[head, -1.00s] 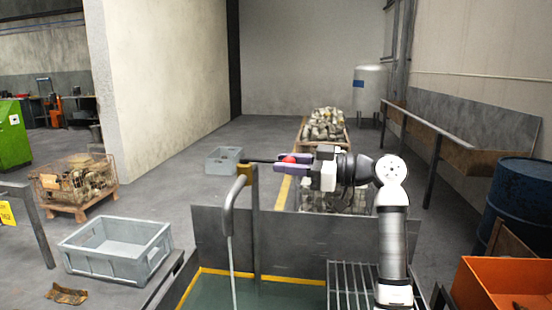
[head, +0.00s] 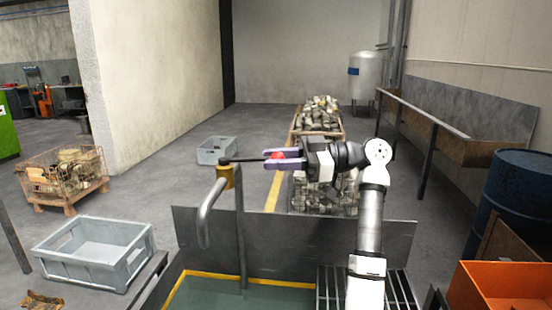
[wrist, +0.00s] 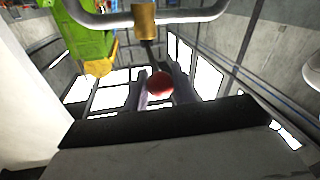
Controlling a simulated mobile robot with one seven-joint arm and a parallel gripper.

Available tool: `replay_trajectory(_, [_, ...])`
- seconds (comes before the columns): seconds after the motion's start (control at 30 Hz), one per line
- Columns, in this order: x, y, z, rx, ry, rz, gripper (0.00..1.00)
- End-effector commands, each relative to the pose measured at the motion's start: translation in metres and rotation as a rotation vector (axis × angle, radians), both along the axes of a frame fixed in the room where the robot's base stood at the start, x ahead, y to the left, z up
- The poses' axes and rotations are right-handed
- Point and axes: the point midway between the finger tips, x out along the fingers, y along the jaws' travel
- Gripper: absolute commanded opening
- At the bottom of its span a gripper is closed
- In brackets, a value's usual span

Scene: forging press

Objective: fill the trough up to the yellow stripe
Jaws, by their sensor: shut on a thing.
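The trough (head: 172,290) is at the bottom of the head view, its near part cut off. It holds green liquid (head: 235,296), with the yellow stripe (head: 240,278) showing just above the surface along the back and left walls. A grey spout (head: 205,215) hangs over it, with no stream visible from its mouth. A brass valve (head: 224,176) on the pipe has a dark lever (head: 245,160) pointing right, ending in a red knob (wrist: 159,85). My gripper (head: 284,158) is shut on the red knob, one finger on each side.
A grating (head: 402,290) lies right of the trough, below my arm. An orange bin (head: 500,285) and a blue drum (head: 510,205) stand at right. A grey crate (head: 95,250) is on the floor at left. A metal splash plate (head: 300,245) rises behind the trough.

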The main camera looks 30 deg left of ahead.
Motion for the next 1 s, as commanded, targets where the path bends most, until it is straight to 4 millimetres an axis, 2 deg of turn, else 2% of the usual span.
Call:
replay_trajectory(0.23, [0.001,0.001,0.001,0.003,0.004,-0.004,0.00])
replay_trajectory(0.27, [0.001,0.000,0.001,0.003,0.004,-0.004,0.28])
replay_trajectory(0.4, [0.001,0.001,0.001,0.002,0.004,-0.004,0.46])
replay_trajectory(0.77, [0.004,-0.004,0.000,0.002,0.002,-0.005,0.46])
replay_trajectory(0.87, [0.010,-0.014,-0.001,0.003,0.003,-0.005,0.46])
replay_trajectory(1.0, [0.026,-0.039,-0.001,0.003,0.003,-0.006,0.46])
